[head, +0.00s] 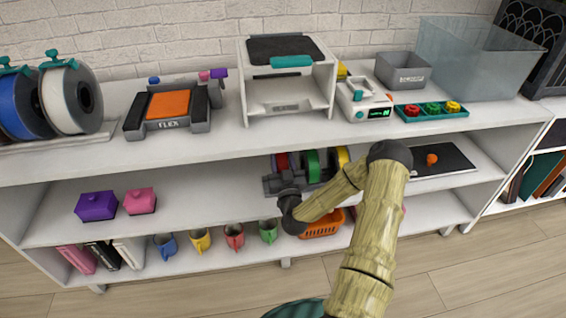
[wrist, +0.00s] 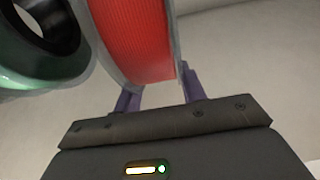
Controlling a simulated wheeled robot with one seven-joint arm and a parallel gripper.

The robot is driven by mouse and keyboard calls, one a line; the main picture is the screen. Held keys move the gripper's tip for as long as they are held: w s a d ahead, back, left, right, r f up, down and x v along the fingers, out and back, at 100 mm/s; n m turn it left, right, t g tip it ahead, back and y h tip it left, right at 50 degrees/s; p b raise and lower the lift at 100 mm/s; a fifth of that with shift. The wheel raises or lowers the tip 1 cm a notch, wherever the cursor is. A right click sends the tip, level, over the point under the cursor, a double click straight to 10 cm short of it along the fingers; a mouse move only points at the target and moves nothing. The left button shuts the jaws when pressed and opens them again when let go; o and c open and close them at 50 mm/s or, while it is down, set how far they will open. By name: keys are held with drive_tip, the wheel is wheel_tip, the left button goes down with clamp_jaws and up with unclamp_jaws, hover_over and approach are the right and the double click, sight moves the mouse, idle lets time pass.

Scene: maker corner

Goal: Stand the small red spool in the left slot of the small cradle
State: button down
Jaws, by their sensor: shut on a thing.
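The small red spool (wrist: 140,40) fills the upper middle of the wrist view, red winding between clear flanges. The purple fingers of my gripper (wrist: 158,86) are shut on it, one finger at each side of its lower part. In the head view, the red spool (head: 281,163) shows on the middle shelf, behind my gripper (head: 290,180). A green spool (head: 313,164) and a yellow spool (head: 343,157) stand to its right. A grey piece (head: 270,186) beside my gripper may be part of the small cradle. Its slots and the red spool's base are hidden.
The upper shelf board (head: 220,150) hangs close above the spools. A dark mat (head: 440,160) with an orange item lies to the right. Purple (head: 97,206) and pink (head: 140,201) boxes stand to the left. The shelf between boxes and spools is clear.

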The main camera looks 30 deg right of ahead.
drive_tip(key=shift+f+b, duration=0.65)
drive_tip(key=shift+f, duration=0.55)
drive_tip(key=c, duration=0.7)
unclamp_jaws()
drive_tip(key=shift+c, duration=0.2)
drive_tip(key=shift+s+f, duration=0.1)
drive_tip(key=p+v, duration=0.1)
drive_tip(key=v, duration=1.6)
drive_tip(key=shift+s, duration=0.1)
